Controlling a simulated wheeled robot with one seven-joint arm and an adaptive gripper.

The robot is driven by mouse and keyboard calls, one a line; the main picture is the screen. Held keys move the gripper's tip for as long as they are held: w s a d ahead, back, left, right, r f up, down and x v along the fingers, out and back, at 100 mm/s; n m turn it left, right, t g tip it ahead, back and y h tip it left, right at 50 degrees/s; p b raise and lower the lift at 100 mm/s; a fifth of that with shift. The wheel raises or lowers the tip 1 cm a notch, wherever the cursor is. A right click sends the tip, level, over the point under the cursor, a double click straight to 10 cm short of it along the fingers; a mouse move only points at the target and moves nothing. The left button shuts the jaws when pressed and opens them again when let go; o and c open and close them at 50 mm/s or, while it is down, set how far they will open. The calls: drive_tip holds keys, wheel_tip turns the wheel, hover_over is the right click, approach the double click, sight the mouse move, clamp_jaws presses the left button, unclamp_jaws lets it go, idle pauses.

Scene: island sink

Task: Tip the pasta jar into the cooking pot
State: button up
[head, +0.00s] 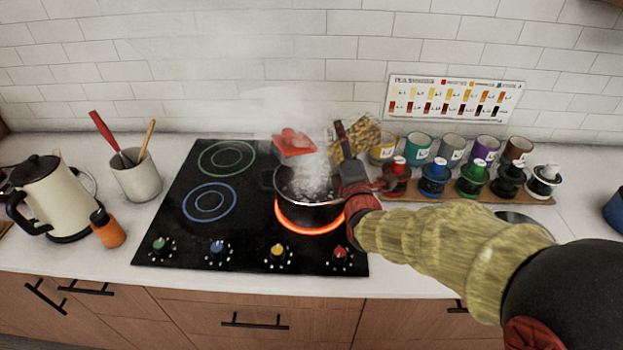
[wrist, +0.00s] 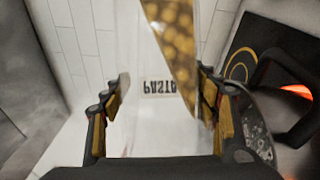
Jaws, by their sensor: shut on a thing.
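My gripper (head: 350,160) is shut on the clear pasta jar (head: 365,137), just behind and right of the cooking pot. In the wrist view the jar (wrist: 178,35) lies between both fingers (wrist: 160,112), its PASTA label upside down in the picture. The pasta (wrist: 172,30) slants across the jar, so the jar looks tilted. The cooking pot (head: 310,213) stands on the glowing front right burner. Bubbling water and steam fill it. Part of the pot's right side is hidden by my gripper. Whether any pasta is in the pot cannot be told through the steam.
A red square item with a knob (head: 293,143) is behind the pot. A kettle (head: 55,195), orange bottle (head: 107,229) and utensil crock (head: 136,178) stand left.

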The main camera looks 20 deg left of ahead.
sight(329, 141)
drive_tip(key=shift+s+a+f+n+t+b, duration=0.1)
drive_tip(key=shift+s+a+n+t+b, duration=0.15)
drive_tip(key=shift+n+b, duration=0.7)
drive_tip(key=shift+s+a+r+n+y+b, duration=0.3)
drive_tip(key=shift+r+n+b, duration=0.25)
drive_tip(key=shift+b, duration=0.7)
drive_tip(key=shift+s+a+r+n+t+y, duration=0.2)
drive_tip(key=shift+s+a+n+y, duration=0.15)
drive_tip(key=shift+n, duration=0.55)
drive_tip(key=shift+s+a+r+n+t+y, duration=0.2)
drive_tip(key=shift+s+a+n+y, duration=0.15)
drive_tip(key=shift+n, duration=0.55)
idle(1.6)
